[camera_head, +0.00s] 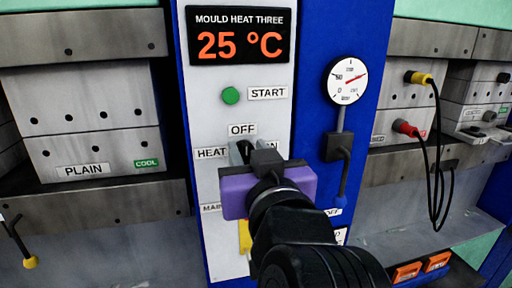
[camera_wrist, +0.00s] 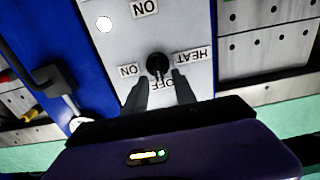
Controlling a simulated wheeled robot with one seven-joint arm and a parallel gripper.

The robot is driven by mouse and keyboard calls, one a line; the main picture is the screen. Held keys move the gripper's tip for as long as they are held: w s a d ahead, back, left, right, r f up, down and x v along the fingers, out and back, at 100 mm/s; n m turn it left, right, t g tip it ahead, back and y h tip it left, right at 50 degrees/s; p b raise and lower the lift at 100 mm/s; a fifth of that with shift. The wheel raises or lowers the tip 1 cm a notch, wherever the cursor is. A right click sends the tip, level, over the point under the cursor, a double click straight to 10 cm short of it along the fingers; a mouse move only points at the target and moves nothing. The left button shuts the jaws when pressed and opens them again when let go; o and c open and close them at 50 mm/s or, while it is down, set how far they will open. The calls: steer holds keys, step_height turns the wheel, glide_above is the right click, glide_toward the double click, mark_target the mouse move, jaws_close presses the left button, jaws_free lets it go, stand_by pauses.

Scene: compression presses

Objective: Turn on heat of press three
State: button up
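The control panel (camera_head: 211,121) of press three carries a display (camera_head: 238,36) reading "MOULD HEAT THREE 25 °C". The heat switch is a black knob (camera_wrist: 157,64) among HEAT, OFF and ON labels, seen upside down in the wrist view. In the head view my gripper (camera_head: 241,152) mostly covers the switch and part of the ON label. In the wrist view my gripper (camera_wrist: 160,84) is open, its two black fingers apart just short of the knob, one to each side. Contact is not clear, nor is which label the knob points to.
A green START button (camera_head: 231,95) sits above the switch. Below is a MAIN label and a partly hidden yellow part (camera_head: 245,237). Cables (camera_head: 436,150) hang farther right.

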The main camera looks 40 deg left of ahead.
steer(key=shift+w+a, duration=0.1)
steer(key=shift+a, duration=0.05)
jaws_close()
stand_by(0.4)
steer(key=m, duration=0.1)
steer(key=m+p, duration=0.1)
steer(key=m, duration=0.3)
steer(key=shift+w+d, duration=0.3)
steer(key=shift+w, duration=0.05)
steer(key=m, duration=0.2)
steer(key=m+p, duration=0.1)
steer(key=m, duration=0.1)
steer(key=m+p, duration=0.1)
steer(key=m, duration=0.1)
steer(key=shift+w+d+f+m, duration=0.2)
steer(key=shift+w+f+m, duration=0.05)
steer(key=shift+f+m, duration=0.15)
steer(key=m, duration=0.3)
steer(key=f+m+p, duration=0.1)
steer(key=m, duration=0.2)
steer(key=shift+w+d+p, duration=0.1)
steer(key=shift+p, duration=0.2)
